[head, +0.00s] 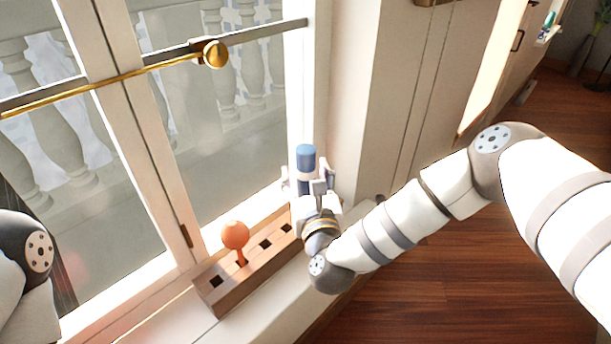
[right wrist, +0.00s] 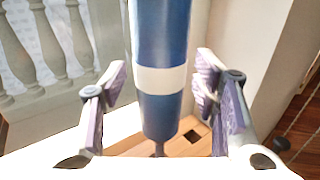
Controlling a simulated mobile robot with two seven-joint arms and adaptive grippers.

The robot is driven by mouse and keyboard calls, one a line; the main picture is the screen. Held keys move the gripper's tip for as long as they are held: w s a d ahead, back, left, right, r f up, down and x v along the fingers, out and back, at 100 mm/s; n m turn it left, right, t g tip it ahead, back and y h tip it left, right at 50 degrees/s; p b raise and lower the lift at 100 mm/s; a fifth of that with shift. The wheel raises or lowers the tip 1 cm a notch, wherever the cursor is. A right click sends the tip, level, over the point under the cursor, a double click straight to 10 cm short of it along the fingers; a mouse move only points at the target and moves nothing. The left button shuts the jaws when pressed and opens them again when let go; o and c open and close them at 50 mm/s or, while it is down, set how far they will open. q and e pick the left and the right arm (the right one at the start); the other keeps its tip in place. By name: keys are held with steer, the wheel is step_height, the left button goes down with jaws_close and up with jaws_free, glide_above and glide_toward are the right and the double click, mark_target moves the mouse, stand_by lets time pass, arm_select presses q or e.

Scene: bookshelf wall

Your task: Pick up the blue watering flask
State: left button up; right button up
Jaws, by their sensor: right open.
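In the right wrist view the flask (right wrist: 160,105) is upright, with a white band and a thin stem below. My right gripper (head: 308,185) is at the flask, its fingers open on either side. The right wrist view shows gaps between the flask and both fingers (right wrist: 160,95). The gripper hides the flask's lower part in the head view. Part of my left arm shows at the left edge; its gripper is out of view.
A wooden block (head: 225,290) with several square holes lies along the sill (head: 262,318). An orange ball-topped piece (head: 236,236) stands in one hole. The window frame (head: 150,150) with a brass bar (head: 130,73) is close on the left. A pale wall (head: 352,130) rises close to the right.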

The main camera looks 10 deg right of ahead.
mark_target(306, 148)
steer(key=shift+w, duration=0.2)
steer(key=c, duration=1.3)
steer(key=shift+r, duration=0.2)
step_height(306, 148, up, 9)
steer(key=shift+s+d+p, duration=0.1)
steer(key=shift+p, duration=0.45)
arm_select(q)
steer(key=w+r+t+p, duration=0.1)
steer(key=w+r, duration=0.1)
steer(key=shift+w+r, duration=0.4)
arm_select(e)
steer(key=shift+n+y, duration=0.3)
steer(key=shift+y, duration=0.2)
steer(key=s+d, duration=0.2)
steer(key=s, duration=0.4)
steer(key=s+d+f, duration=0.1)
steer(key=s+d, duration=0.1)
steer(key=s, duration=0.4)
steer(key=s+d+f, duration=0.1)
steer(key=s+d, duration=0.1)
steer(key=s, duration=0.4)
steer(key=shift+s, duration=0.15)
steer(key=shift+f, duration=0.1)
